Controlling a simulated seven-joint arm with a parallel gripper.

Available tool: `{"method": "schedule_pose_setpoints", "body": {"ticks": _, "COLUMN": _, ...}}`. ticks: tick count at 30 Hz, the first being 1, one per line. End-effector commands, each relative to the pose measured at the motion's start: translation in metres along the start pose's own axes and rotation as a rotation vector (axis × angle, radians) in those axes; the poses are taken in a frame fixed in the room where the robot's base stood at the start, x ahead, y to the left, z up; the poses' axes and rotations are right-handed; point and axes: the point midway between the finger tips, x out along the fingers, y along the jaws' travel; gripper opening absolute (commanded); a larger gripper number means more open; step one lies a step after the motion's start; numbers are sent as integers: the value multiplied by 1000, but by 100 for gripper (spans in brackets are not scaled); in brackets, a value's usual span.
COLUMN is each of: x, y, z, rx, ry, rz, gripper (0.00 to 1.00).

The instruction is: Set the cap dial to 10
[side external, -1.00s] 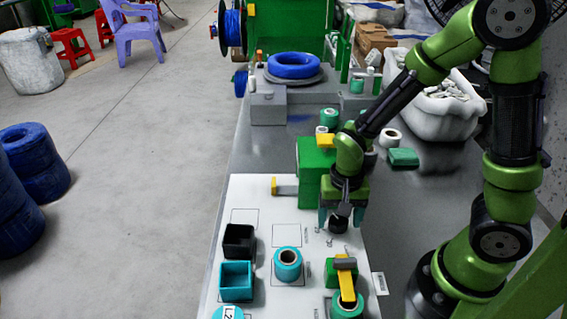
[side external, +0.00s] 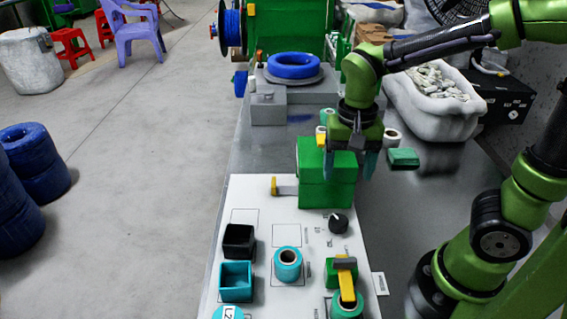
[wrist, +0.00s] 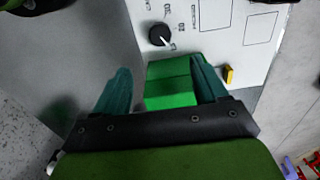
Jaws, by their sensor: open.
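The cap dial is a black round knob with a white pointer mark (side external: 338,223) on the white panel (side external: 262,190), in front of the green box. In the wrist view the dial (wrist: 160,35) stands upright on the panel, with small printed numbers around it that are too blurred to read surely. Its white pointer aims to the lower right there, toward one of the numbers. My gripper (side external: 348,168) is open and empty, raised above and behind the dial, over the green box. In the wrist view its teal fingers (wrist: 160,88) are spread apart with the green box between and beyond them.
A teal tape roll (side external: 288,264), a black bin (side external: 239,240), a teal bin (side external: 236,281) and a yellow-handled green device (side external: 345,280) lie toward the front. Air around the dial is clear.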

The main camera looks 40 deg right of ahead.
Motion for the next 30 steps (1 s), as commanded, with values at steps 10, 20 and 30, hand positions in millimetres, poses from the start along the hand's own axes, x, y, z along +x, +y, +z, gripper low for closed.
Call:
{"method": "schedule_pose_setpoints", "body": {"ticks": 10, "x": -26, "y": 0, "z": 0, "rx": 1, "ry": 0, "rz": 1, "gripper": 72}}
{"method": "schedule_pose_setpoints", "body": {"ticks": 20, "x": -26, "y": -1, "z": -1, "rx": -37, "ry": 5, "rz": -7, "gripper": 72}}
{"method": "schedule_pose_setpoints", "body": {"ticks": 30, "x": -45, "y": -1, "z": 21, "rx": -405, "ry": 182, "rz": -320, "gripper": 72}}
